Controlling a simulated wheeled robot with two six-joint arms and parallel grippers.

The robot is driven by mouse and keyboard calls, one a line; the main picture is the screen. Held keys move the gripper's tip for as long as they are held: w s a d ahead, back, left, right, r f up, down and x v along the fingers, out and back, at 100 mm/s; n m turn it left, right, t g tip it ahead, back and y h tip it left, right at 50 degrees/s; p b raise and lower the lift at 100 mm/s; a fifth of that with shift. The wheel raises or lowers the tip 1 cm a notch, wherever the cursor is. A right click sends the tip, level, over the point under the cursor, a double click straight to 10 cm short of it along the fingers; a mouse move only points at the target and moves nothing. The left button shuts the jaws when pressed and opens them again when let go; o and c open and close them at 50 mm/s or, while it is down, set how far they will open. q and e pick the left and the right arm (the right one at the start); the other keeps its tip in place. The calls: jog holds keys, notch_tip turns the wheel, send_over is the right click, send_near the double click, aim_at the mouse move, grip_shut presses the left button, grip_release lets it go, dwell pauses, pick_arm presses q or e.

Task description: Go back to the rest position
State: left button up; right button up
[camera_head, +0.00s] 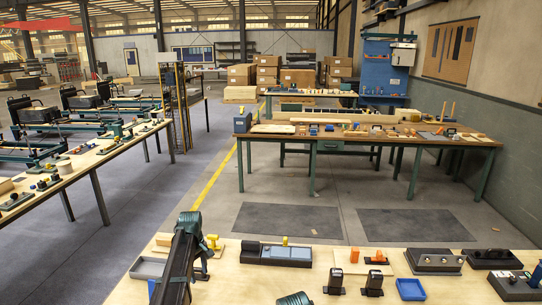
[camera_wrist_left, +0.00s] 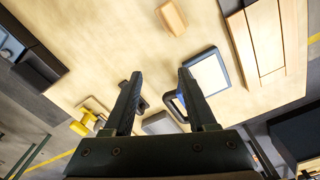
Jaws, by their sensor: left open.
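My left gripper (camera_wrist_left: 158,84) is open in the left wrist view, its two dark fingers spread over a light wooden tabletop (camera_wrist_left: 120,50). I see nothing held between the fingers. A tray with a dark rim and pale inside (camera_wrist_left: 210,72) lies beside the right finger. A yellow part (camera_wrist_left: 85,122) lies to the left of the left finger. In the head view my left arm stands over the left part of the near workbench (camera_head: 240,285); its fingers are hard to make out there. My right gripper cannot be made out in either view.
The near bench carries a grey tray (camera_head: 148,268), a dark device with a blue-grey top (camera_head: 277,254), black stands with orange blocks (camera_head: 376,257) and a blue bin (camera_head: 410,289). Dark floor mats (camera_head: 288,220) and open floor lie beyond, before another loaded bench (camera_head: 345,142).

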pick_arm(q)
jog(key=s+d+f+m+b, duration=0.1)
jog(key=s+d+m, duration=0.4)
jog(key=s, duration=0.5)
jog(key=s+d+f+m+b, duration=0.1)
jog(key=s+d+m, duration=0.4)
jog(key=s+d, duration=0.4)
jog(key=s+d+f+m+y+b, duration=0.1)
jog(key=s+d+m, duration=0.4)
jog(key=s, duration=0.7)
jog(key=d, duration=0.2)
jog(key=shift+s+d+f, duration=0.25)
jog(key=shift+s+d, duration=0.05)
jog(key=shift+s, duration=0.1)
